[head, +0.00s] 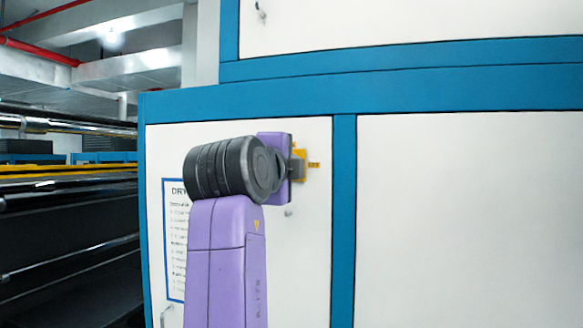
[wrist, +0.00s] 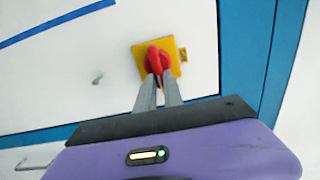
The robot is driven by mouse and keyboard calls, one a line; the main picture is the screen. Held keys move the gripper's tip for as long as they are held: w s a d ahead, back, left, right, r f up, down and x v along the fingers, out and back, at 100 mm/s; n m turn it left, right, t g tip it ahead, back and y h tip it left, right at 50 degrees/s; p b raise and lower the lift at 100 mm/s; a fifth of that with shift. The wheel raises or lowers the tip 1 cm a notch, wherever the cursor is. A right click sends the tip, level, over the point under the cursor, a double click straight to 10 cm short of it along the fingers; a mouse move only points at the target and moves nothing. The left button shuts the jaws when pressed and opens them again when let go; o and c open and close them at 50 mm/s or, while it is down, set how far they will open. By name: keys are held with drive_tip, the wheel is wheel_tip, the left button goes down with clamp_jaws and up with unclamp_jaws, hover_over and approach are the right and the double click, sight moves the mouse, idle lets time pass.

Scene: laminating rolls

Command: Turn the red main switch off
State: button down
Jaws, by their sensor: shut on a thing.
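The red main switch (wrist: 158,56) sits on a yellow square plate (wrist: 174,52) on the white cabinet panel in the wrist view. My gripper (wrist: 158,78) is at the switch, its two grey fingers close together and shut on the red handle. In the head view my gripper (head: 296,166) reaches the yellow plate (head: 301,152). There the red handle is hidden behind my gripper and arm. The handle's exact turn angle is hard to tell.
The white panel (head: 236,135) has a blue frame (head: 343,215) around it. A printed sign (head: 175,240) is partly behind my arm. A small handle (wrist: 98,78) sticks out of the panel. Rollers (head: 70,173) of a machine stand at the left.

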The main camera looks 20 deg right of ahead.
drive_tip(key=c, duration=1.5)
unclamp_jaws()
drive_tip(key=shift+o, duration=0.2)
drive_tip(key=shift+s, duration=0.1)
drive_tip(key=v, duration=0.7)
drive_tip(key=shift+s+a+b, duration=0.2)
drive_tip(key=shift+s+b, duration=0.05)
drive_tip(key=shift+b, duration=0.15)
